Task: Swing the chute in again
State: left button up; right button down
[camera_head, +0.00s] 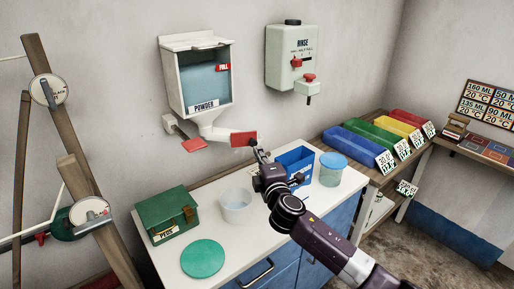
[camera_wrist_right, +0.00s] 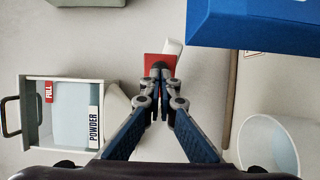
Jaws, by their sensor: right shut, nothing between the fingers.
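The powder dispenser (camera_head: 207,82) is a white wall box with a light blue front and a red FULL tag. Its white chute (camera_head: 212,130) sticks out below it to the right and ends in a red plate (camera_head: 243,138); a second red plate (camera_head: 194,145) sits under the box. My right gripper (camera_head: 254,146) is shut and empty, with its fingertips at the red end plate. In the right wrist view the closed fingertips (camera_wrist_right: 160,70) overlap the red plate (camera_wrist_right: 153,60); I cannot tell whether they touch. The dispenser (camera_wrist_right: 62,112) lies to the left there. My left gripper is out of view.
Below on the white counter (camera_head: 240,255) stand a green box (camera_head: 167,214), a clear tub (camera_head: 236,204), a green disc (camera_head: 203,258), a blue bin (camera_head: 296,163) and a blue-lidded tub (camera_head: 331,170). A rinse dispenser (camera_head: 291,58) hangs to the right. Wooden posts (camera_head: 62,115) stand at left.

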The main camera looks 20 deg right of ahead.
aim_at(260, 142)
jog(key=shift+w, duration=1.25)
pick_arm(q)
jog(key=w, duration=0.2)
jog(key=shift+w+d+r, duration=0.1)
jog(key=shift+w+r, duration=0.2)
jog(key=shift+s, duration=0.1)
pick_arm(e)
jog(key=shift+w+d, duration=0.1)
jog(key=shift+d, duration=0.05)
jog(key=w+d, duration=0.1)
jog(key=w+b, duration=0.1)
jog(key=w, duration=0.1)
jog(key=shift+d+f, duration=0.1)
jog(key=shift+d, duration=0.3)
jog(key=shift+w+d+b, duration=0.2)
jog(key=shift+w+b, duration=0.15)
jog(key=shift+w, duration=0.05)
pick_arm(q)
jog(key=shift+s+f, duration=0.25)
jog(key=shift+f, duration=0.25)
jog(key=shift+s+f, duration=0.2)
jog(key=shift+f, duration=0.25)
pick_arm(e)
jog(key=shift+s, duration=0.1)
